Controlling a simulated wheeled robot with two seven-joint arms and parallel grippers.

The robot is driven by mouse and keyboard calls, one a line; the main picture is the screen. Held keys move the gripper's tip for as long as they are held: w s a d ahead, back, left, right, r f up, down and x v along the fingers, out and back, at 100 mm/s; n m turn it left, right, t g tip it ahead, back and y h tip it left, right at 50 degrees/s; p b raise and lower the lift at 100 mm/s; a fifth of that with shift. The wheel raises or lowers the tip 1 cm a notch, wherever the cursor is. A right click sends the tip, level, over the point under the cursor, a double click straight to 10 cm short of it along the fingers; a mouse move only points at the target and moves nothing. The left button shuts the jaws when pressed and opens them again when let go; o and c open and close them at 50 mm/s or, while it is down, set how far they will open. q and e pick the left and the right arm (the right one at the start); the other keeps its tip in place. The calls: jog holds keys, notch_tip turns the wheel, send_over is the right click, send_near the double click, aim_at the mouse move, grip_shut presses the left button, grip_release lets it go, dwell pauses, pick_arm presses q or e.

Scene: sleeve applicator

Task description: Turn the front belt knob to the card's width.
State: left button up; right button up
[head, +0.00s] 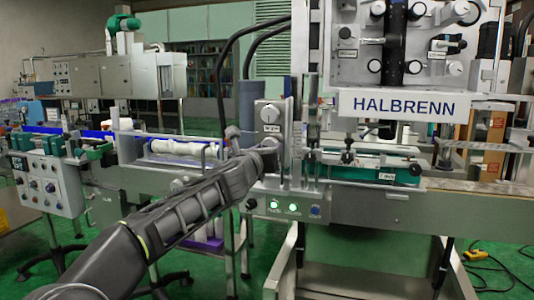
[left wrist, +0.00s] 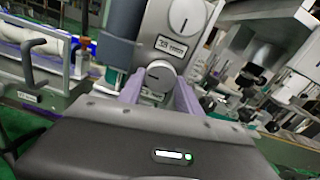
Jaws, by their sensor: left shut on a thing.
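A grey panel on the machine carries two round knobs, one above the other. The upper knob (head: 269,113) has a pale face with a dark pointer line; it also shows in the left wrist view (left wrist: 184,16). The lower knob (left wrist: 160,75) is grey with a line across its face. My left gripper (left wrist: 159,92) is shut on the lower knob, with a purple finger on each side. In the head view my left gripper (head: 266,156) is in front of the panel and largely covers this knob. A small label between the knobs is too small to read. I cannot identify the card.
A HALBRENN sign (head: 402,106) hangs over the conveyor (head: 470,192) at the right. Green indicator lights (head: 283,206) sit below the panel. A handle (left wrist: 36,66) and a white roller stand left of the knobs. Black cables hang behind.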

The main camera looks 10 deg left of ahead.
pick_arm(q)
jog(key=n+b, duration=0.4)
jog(key=n, duration=0.8)
jog(key=shift+d, duration=0.15)
jog(key=shift+r+n, duration=0.1)
jog(key=shift+n, duration=0.3)
jog(key=o, duration=1.4)
jog(key=shift+c, duration=0.2)
jog(key=shift+s, duration=0.1)
